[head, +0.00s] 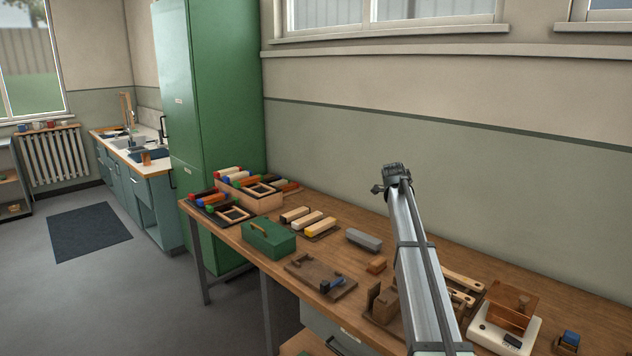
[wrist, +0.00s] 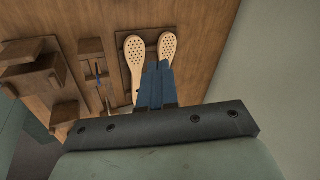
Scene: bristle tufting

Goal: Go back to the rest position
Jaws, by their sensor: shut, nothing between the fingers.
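My gripper (wrist: 155,84) shows in the wrist view as two blue fingers, closed together with nothing between them. They point down toward the workbench (wrist: 205,20). Two pale wooden brush bodies (wrist: 136,56) (wrist: 167,47) with rows of holes lie side by side on a dark board, beyond the fingertips. The fingers overlap part of the brush bodies in the picture; I see no hold on either. The pale brush handles (head: 462,281) show just right of the arm.
Brown wooden block holders (wrist: 35,75) stand left in the wrist view. In the head view, a white-based device with a copper-coloured box (head: 506,318) is at right. A green box (head: 268,239), a grey block (head: 364,240) and trays are farther left. The wall runs behind the bench.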

